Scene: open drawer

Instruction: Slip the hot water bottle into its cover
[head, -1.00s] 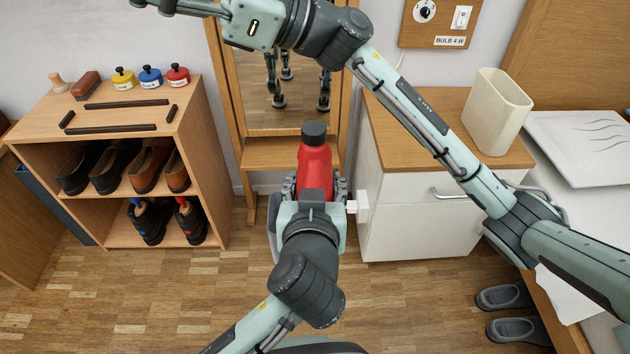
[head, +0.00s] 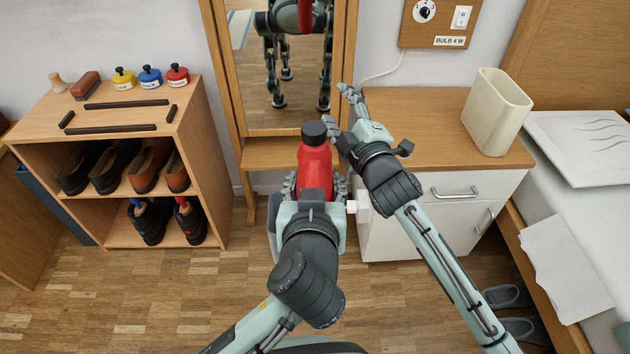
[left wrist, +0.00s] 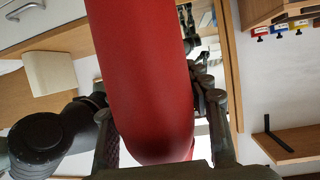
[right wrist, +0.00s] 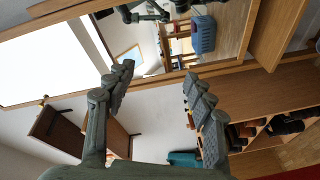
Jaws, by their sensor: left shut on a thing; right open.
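The hot water bottle is red with a dark cap (head: 314,157); it stands cap up in the head view. My left gripper (head: 315,188) is shut on its lower body, which also fills the middle of the left wrist view (left wrist: 145,70). A cream, open-topped holder (head: 497,112), seemingly the cover, stands upright on the cabinet at right, empty as far as I can see. It also shows in the left wrist view (left wrist: 50,72). My right gripper (head: 338,108) is open and empty, just above and right of the bottle's cap; its spread fingers show in the right wrist view (right wrist: 157,75).
A white cabinet with a wooden top (head: 430,135) stands right of the bottle. A wood-framed mirror (head: 280,90) is behind. A shoe shelf (head: 120,200) is at left. The cabinet top left of the cream holder is mostly clear.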

